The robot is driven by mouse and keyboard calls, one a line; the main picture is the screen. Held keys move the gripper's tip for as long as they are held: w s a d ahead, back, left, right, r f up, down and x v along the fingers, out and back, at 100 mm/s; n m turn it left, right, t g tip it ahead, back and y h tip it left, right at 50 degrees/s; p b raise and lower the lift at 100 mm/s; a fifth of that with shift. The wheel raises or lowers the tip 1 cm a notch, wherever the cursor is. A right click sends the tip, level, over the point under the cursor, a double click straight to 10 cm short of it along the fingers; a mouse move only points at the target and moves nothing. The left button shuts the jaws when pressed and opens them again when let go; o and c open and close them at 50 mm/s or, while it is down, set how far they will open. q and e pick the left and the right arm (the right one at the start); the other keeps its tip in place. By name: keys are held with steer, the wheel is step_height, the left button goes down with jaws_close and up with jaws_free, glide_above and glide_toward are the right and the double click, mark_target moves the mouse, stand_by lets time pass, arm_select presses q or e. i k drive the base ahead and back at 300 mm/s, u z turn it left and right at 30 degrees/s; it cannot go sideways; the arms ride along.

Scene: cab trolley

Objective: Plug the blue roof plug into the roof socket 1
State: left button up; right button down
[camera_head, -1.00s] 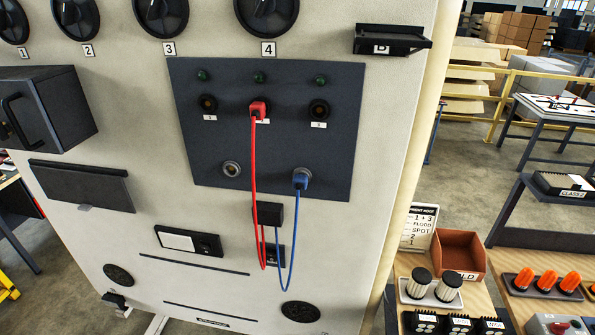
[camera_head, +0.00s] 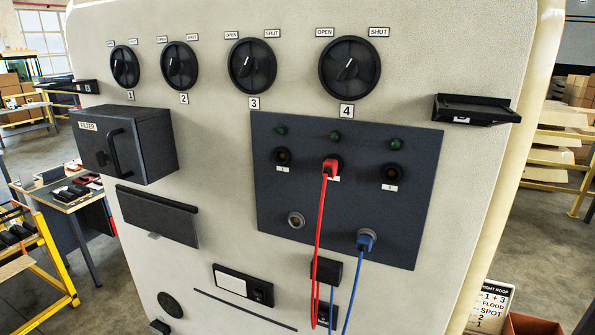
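The blue roof plug (camera_head: 366,240) sits in the lower right round holder of the dark socket panel (camera_head: 345,215), with its blue cable (camera_head: 352,285) hanging down. Roof socket 1 (camera_head: 283,156) is the upper left socket, dark and empty, with a small label below it. The red plug (camera_head: 330,166) is in the middle upper socket, and its red cable (camera_head: 319,230) hangs down. The upper right socket (camera_head: 391,173) is empty. The lower left round holder (camera_head: 296,220) is empty. Neither of my grippers is in view.
Several numbered round knobs (camera_head: 250,66) line the wall above the panel. A filter box (camera_head: 124,143) with a handle juts out at the left. A small dark shelf (camera_head: 476,109) sticks out at the right. The space before the panel is clear.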

mark_target(364, 240)
steer(key=u, duration=0.95)
steer(key=k, duration=0.55)
steer(key=u, duration=0.1)
